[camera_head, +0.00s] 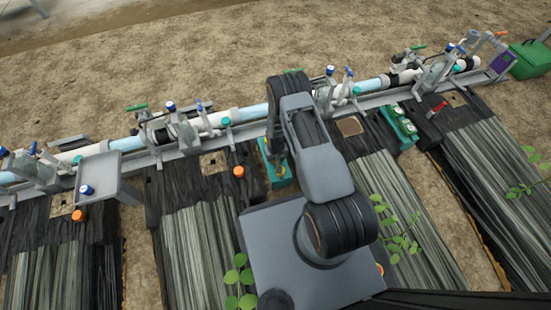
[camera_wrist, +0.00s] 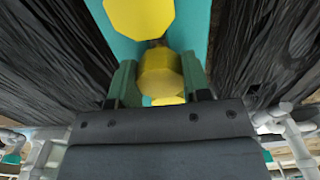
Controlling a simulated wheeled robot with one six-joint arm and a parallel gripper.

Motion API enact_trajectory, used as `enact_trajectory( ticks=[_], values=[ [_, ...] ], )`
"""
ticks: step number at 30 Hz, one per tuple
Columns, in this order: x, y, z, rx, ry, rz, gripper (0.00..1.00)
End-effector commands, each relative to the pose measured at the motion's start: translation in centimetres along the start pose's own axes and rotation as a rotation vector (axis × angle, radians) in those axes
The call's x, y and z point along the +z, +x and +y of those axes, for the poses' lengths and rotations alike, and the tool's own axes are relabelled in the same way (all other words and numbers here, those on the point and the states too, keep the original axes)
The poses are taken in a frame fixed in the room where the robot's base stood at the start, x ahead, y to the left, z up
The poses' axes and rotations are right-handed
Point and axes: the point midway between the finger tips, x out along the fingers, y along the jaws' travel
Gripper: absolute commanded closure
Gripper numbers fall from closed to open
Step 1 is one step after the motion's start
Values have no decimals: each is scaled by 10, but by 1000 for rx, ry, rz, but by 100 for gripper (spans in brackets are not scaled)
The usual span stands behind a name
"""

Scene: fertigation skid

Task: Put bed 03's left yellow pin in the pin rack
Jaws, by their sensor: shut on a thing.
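In the wrist view my gripper (camera_wrist: 159,78) has its two green fingers closed on a yellow pin (camera_wrist: 160,72) with a faceted head. The pin is over or at a teal holder (camera_wrist: 193,25), which looks like the pin rack; whether it is seated there I cannot tell. Another yellow head (camera_wrist: 139,17) stands at the top of the picture on the teal. In the head view the teal holder (camera_head: 268,173) lies between two dark beds, mostly hidden by my arm. My gripper there is largely hidden, and bed numbers cannot be read.
A grey rail with pipes and valves (camera_head: 218,120) runs behind the beds. A grey tray (camera_head: 98,172) with a blue-capped part stands left. Orange caps (camera_head: 239,171) sit on the beds. A green holder (camera_head: 399,124) and a red-handled tool (camera_head: 438,108) lie right. Leafy plants stand near my base.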

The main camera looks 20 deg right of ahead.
Motion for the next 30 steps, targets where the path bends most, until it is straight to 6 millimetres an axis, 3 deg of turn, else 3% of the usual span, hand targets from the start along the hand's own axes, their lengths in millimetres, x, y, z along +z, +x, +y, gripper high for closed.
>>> enact_trajectory(
  ticks=[13,14,21,23,30],
  values=[
    [0,15,0,0,0,0,79],
    [0,14,0,0,0,0,55],
    [0,13,0,0,0,0,32],
    [0,13,0,0,0,0,27],
    [0,13,0,0,0,0,26]
  ],
)
